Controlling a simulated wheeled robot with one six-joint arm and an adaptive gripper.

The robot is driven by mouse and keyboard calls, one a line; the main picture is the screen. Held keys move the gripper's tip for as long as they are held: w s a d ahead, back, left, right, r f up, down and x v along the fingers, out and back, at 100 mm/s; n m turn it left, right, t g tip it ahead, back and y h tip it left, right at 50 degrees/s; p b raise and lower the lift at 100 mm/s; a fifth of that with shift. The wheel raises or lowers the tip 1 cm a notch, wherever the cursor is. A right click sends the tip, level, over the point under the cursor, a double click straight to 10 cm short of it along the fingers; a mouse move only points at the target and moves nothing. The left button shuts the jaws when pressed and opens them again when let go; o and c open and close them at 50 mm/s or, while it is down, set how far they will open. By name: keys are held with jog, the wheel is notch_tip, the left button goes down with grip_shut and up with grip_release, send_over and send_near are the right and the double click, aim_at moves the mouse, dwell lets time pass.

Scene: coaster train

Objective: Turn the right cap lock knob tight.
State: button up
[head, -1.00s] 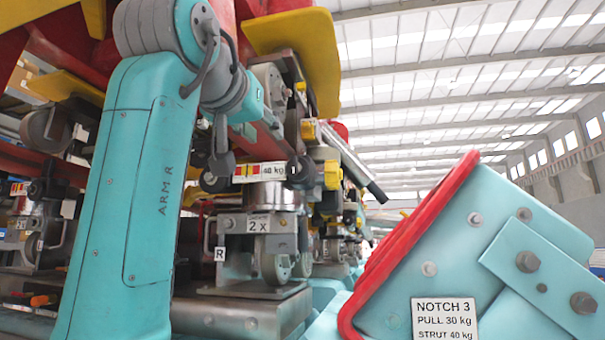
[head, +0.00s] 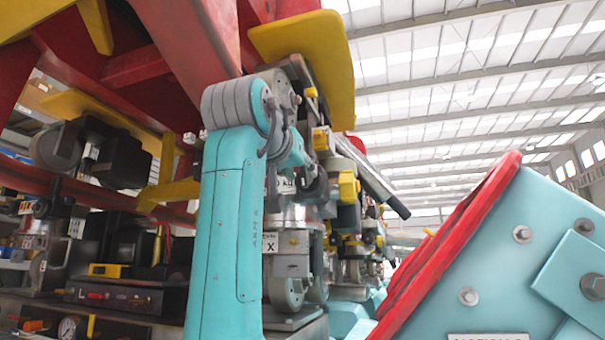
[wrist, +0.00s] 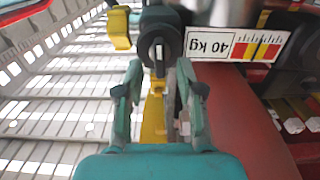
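In the wrist view a dark round knob (wrist: 158,46) with a pale slot shows straight ahead, just to the left of the 40 kg label (wrist: 236,44) with its yellow and red blocks. My gripper (wrist: 159,72) points at this knob with its two teal fingers apart, one on either side of the knob's lower part. I cannot tell whether the fingertips touch it. In the head view my gripper (head: 316,184) is small and partly hidden behind my own teal arm, beside the right side of the coaster train's wheel assembly (head: 289,262). The knob cannot be made out there.
A yellow plate (head: 300,50) hangs above my wrist. A red-edged teal housing (head: 530,250) fills the right foreground. A red beam (wrist: 235,120) runs close to the right finger in the wrist view.

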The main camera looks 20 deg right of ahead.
aim_at(305, 178)
jog(key=shift+x, duration=1.1)
grip_shut()
jog(key=shift+m, duration=0.3)
jog(key=m, duration=0.4)
jog(key=shift+d, duration=0.1)
jog(key=m, duration=0.4)
jog(key=shift+s+f+m, duration=0.1)
jog(key=shift+m, duration=0.3)
jog(key=m, duration=0.4)
jog(key=shift+d+m, duration=0.1)
jog(key=shift+m, duration=0.2)
jog(key=shift+f+m, duration=0.15)
jog(key=shift+m, duration=2.05)
